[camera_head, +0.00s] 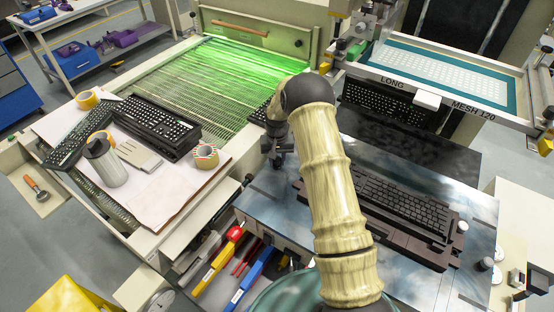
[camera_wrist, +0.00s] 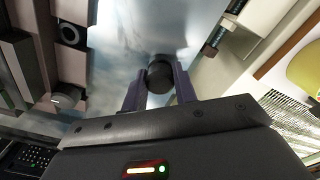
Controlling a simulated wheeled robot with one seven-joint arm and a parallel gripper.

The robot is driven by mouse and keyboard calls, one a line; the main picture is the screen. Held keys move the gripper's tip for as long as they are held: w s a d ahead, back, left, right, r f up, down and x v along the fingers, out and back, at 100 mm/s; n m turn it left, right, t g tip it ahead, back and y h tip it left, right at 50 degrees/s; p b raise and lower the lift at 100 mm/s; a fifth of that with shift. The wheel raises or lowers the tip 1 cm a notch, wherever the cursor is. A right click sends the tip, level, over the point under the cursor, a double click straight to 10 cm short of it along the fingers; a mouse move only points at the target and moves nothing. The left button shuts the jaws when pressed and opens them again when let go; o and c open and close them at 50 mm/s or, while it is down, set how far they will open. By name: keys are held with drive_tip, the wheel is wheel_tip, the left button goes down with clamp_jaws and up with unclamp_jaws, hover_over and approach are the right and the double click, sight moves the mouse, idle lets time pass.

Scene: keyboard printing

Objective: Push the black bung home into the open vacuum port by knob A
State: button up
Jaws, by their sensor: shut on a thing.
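In the wrist view the black bung (camera_wrist: 160,74) is a dark round piece between the two fingers of my gripper (camera_wrist: 160,84). The gripper is shut on it, above a shiny grey metal plate (camera_wrist: 125,40). In the head view my gripper (camera_head: 277,152) is over the left part of the same plate (camera_head: 270,208), left of the keyboard fixture; the bung cannot be made out there. The open vacuum port cannot be made out in either view. A round grey knob (camera_wrist: 66,96) shows at the left of the wrist view; I cannot read its label.
A dark fixture with a keyboard (camera_head: 408,205) covers the plate's right part. A screen frame (camera_head: 455,72) stands behind. A mesh conveyor under green light (camera_head: 225,85) and a table with keyboards and tape (camera_head: 165,195) lie left. Tools (camera_head: 220,262) lie below the plate's front edge.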

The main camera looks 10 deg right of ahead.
drive_tip(key=o, duration=1.2)
drive_tip(key=shift+s+f, duration=0.35)
drive_tip(key=shift+f, duration=0.4)
drive_tip(key=shift+c, duration=0.2)
drive_tip(key=shift+d, duration=0.2)
drive_tip(key=shift+w+d+r+p, duration=0.15)
drive_tip(key=shift+w+r+p, duration=0.25)
drive_tip(key=shift+r+p, duration=0.1)
drive_tip(key=shift+s+a+r+p, duration=0.15)
drive_tip(key=shift+r+p, duration=0.1)
drive_tip(key=shift+r, duration=0.35)
drive_tip(key=shift+a+r+p, duration=0.15)
drive_tip(key=shift+r+p, duration=0.05)
drive_tip(key=shift+r, duration=0.35)
drive_tip(key=shift+r+p, duration=0.35)
drive_tip(key=shift+r, duration=0.1)
drive_tip(key=shift+r+p, duration=0.8)
drive_tip(key=shift+r, duration=0.75)
